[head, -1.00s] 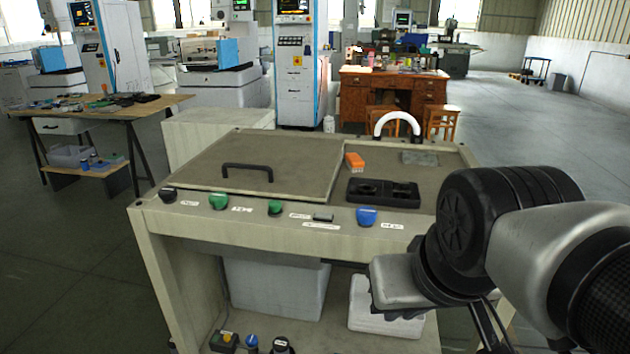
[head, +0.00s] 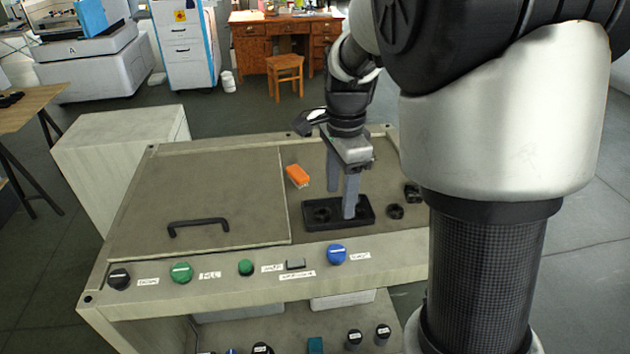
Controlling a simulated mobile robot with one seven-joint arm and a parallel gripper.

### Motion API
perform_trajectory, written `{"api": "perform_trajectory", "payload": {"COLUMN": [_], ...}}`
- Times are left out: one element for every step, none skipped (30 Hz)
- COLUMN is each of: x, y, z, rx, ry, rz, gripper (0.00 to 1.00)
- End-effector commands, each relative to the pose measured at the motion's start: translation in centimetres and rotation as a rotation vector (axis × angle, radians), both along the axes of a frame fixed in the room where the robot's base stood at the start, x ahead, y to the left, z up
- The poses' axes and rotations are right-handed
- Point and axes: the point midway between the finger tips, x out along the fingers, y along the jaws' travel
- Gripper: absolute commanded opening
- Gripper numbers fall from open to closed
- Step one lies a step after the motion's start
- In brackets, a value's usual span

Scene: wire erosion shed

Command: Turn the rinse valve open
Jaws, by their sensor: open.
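A row of controls runs along the front edge of the bench: a black knob (head: 119,279), a green knob (head: 181,273), a smaller green knob (head: 246,267), a grey switch (head: 296,264) and a blue knob (head: 336,254). Each has a white label too small to read, so I cannot tell for sure which is the rinse valve. My gripper (head: 341,202) points down, open and empty, over the black two-socket holder (head: 366,218), behind and above the blue knob. It appears apart from every knob.
A lid with a black handle (head: 198,225) covers the bench's left part. An orange block (head: 298,176) and small black rings (head: 395,211) lie near my gripper. Several small items stand on the lower shelf. My arm hides the bench's right side.

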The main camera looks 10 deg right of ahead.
Motion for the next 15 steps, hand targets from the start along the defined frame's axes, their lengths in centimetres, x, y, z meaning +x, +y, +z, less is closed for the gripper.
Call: {"api": "perform_trajectory", "payload": {"x": [0.1, 0.1, 0.1, 0.1, 0.1, 0.0, 0.0, 0.0, 0.0, 0.0, 0.0, -0.1, 0.0, 0.0, -0.1], "y": [0.0, 0.0, 0.0, 0.0, 0.0, 0.0, 0.0, 0.0, 0.0, 0.0, -0.1, -0.1, -0.1, -0.1, -0.1], "z": [-0.2, -0.4, -0.8, -1.2, -1.7, -2.3, -2.9, -3.5, -4.3, -5.0, -5.7, -6.6, -7.2, -7.9, -8.8], "rx": [-0.002, -0.003, -0.003, -0.002, -0.002, -0.002, -0.002, -0.003, -0.003, -0.003, -0.003, -0.003, -0.003, -0.003, -0.003], "ry": [0.004, 0.005, 0.005, 0.005, 0.006, 0.007, 0.007, 0.008, 0.008, 0.009, 0.008, 0.008, 0.008, 0.008, 0.009], "rz": [-0.010, -0.012, -0.014, -0.014, -0.013, -0.013, -0.012, -0.012, -0.011, -0.012, -0.012, -0.013, -0.012, -0.011, -0.012], "gripper": [0.56, 0.56, 0.56, 0.56, 0.56, 0.56, 0.56, 0.56, 0.56, 0.56, 0.56, 0.56, 0.56, 0.56, 0.56]}}
